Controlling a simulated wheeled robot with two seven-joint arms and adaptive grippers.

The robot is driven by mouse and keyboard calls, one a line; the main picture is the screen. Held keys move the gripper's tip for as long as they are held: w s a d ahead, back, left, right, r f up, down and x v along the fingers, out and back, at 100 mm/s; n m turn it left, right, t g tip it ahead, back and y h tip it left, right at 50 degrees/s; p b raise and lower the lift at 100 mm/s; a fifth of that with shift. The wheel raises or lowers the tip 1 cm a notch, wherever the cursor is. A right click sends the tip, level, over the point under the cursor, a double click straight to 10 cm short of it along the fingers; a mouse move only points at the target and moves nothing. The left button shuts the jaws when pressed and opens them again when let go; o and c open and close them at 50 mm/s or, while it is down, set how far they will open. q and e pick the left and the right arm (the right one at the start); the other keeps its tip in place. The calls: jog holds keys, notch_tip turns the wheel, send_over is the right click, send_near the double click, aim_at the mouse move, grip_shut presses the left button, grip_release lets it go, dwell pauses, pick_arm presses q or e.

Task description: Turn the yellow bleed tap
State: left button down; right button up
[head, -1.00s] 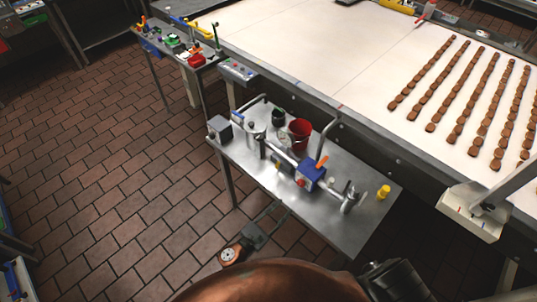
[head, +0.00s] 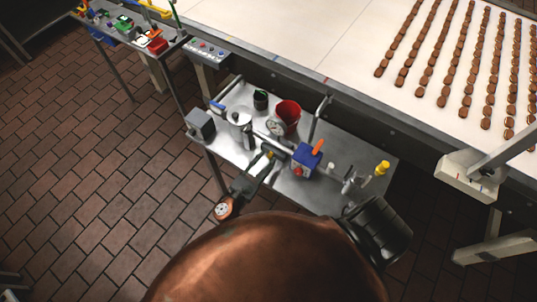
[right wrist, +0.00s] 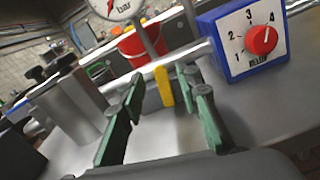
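The yellow bleed tap (right wrist: 165,88) is a small upright yellow lever on the grey pipe beside the blue dial box (right wrist: 246,40). In the right wrist view it lies in the gap between the fingertips of my right gripper (right wrist: 160,82), with space on both sides. The gripper is open, its green-padded fingers apart, and nothing is held. I cannot tell whether the tap is just beyond the tips or between them. In the head view my right gripper (head: 262,166) is low over the bench's near edge, left of the blue box, and mostly covers the tap. My left gripper is not in view.
A conveyor (head: 300,40) runs behind.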

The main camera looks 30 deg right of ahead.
aim_at(271, 154)
jog(key=shift+w+d, duration=0.3)
jog(key=shift+d, duration=0.3)
jog(key=shift+w+d, duration=0.1)
jog(key=shift+d, duration=0.2)
jog(key=shift+w+d, duration=0.1)
jog(key=shift+d, duration=0.15)
jog(key=c, duration=0.6)
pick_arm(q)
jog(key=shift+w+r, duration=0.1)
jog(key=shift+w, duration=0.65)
pick_arm(e)
grip_shut()
